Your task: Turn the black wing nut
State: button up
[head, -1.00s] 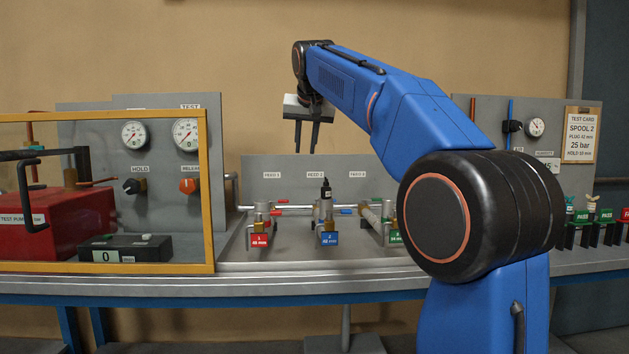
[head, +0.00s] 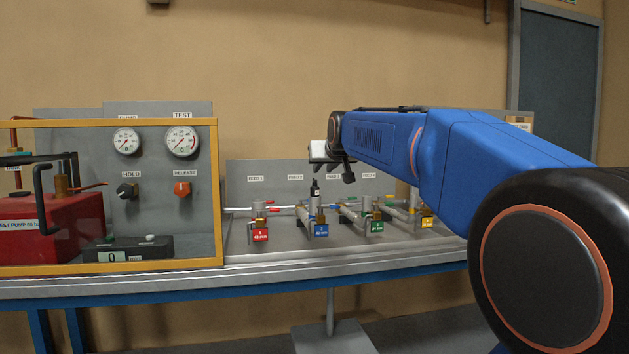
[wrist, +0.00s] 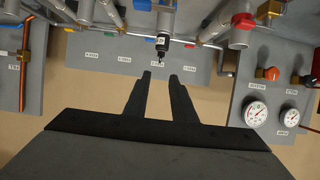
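A small black upright fitting (head: 315,189) stands on the pipework behind the blue tag, and it also shows in the wrist view (wrist: 163,42) with a pale label. I cannot make out wings on it, so I cannot tell if it is the black wing nut. My gripper (head: 348,172) is above and slightly right of it in the head view. In the wrist view my gripper (wrist: 160,76) has two dark fingers apart with nothing between them. The fitting lies just beyond the fingertips, apart from them.
A yellow-framed guard (head: 219,190) covers the red pump (head: 88,223) and gauges at left. A grey back panel (head: 245,185) stands behind the coils.

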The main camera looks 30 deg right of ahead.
aim_at(315, 179)
jog(key=x, duration=1.3)
jog(key=shift+w+f, duration=0.1)
jog(key=shift+w, duration=0.1)
grip_shut()
jog(key=shift+f, duration=0.1)
